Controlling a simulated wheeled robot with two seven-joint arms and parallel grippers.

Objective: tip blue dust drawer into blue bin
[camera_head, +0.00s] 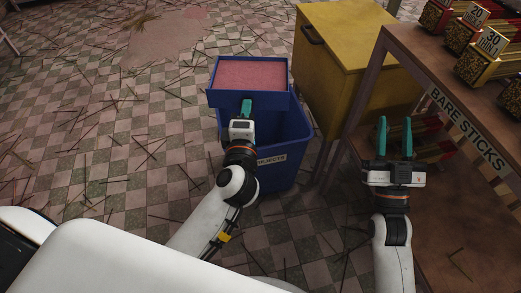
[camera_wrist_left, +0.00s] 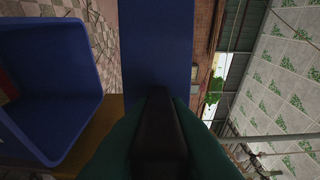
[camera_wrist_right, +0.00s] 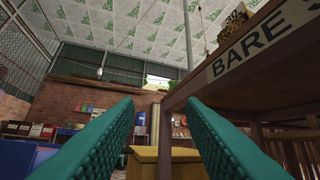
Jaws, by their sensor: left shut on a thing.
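The blue dust drawer (camera_head: 249,98) is full of pink dust (camera_head: 252,73) and sits level above the far part of the blue bin (camera_head: 290,135). My left gripper (camera_head: 246,108) is shut on the drawer's front side, at its handle (camera_wrist_left: 160,130). In the left wrist view the drawer's blue front (camera_wrist_left: 157,45) fills the middle, and the open bin (camera_wrist_left: 50,85) is at the left. The bin's floor is mostly hidden in the head view by the drawer and my left arm. My right gripper (camera_head: 395,140) is open and empty, its fingers apart in the right wrist view (camera_wrist_right: 160,130).
A yellow cabinet (camera_head: 345,45) stands right of the bin. A brown shelf (camera_head: 400,65) labelled "BARE STICKS" is at the right, close to my right gripper, with bundles of sticks on it. Loose sticks litter the checkered floor (camera_head: 90,120), which is open at the left.

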